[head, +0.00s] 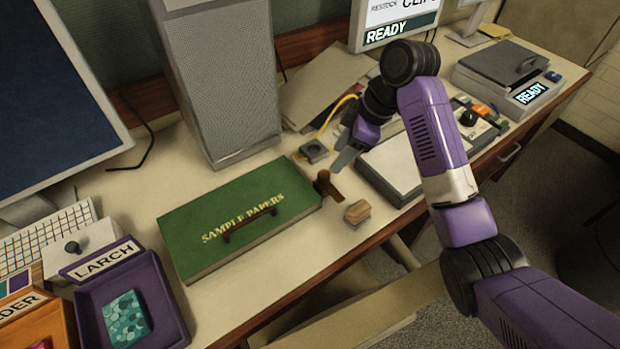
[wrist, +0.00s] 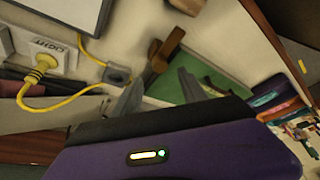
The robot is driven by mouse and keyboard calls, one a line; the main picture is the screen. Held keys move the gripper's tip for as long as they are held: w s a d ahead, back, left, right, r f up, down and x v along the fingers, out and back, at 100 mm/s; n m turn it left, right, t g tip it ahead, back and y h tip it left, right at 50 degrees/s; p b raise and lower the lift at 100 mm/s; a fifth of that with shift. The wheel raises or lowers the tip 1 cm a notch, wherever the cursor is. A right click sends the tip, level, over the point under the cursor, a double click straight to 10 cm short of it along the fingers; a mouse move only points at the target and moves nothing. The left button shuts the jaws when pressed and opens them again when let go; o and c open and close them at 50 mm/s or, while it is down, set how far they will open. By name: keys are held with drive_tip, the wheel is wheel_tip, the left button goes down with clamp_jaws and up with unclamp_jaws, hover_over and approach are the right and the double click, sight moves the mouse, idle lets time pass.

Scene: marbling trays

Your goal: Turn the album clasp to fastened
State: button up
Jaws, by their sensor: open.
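The green album (head: 215,215), lettered SAMPLE PAPERS, lies closed and flat on the desk, with a dark handle on its cover. Its brown clasp (head: 325,186) sits at the album's right edge, and its arm points outward, away from the cover. The clasp (wrist: 168,48) also shows in the wrist view, just beyond the fingertips, with part of the green album (wrist: 205,78) behind the fingers. My gripper (head: 343,157) is open and empty, beside the clasp on its far side. In the wrist view, its fingers (wrist: 162,80) are apart, and I see no contact with the clasp.
A wooden block (head: 357,212) lies near the desk's front edge, close to the clasp. A grey box with a yellow cable (head: 314,151) is behind the clasp. A pale flat tray (head: 390,172) lies right of my gripper. A tall grey speaker (head: 222,90) stands behind the album.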

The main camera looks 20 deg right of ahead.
sight(325, 174)
drive_tip(key=shift+p+x, duration=0.5)
drive_tip(key=shift+x, duration=3.35)
clamp_jaws()
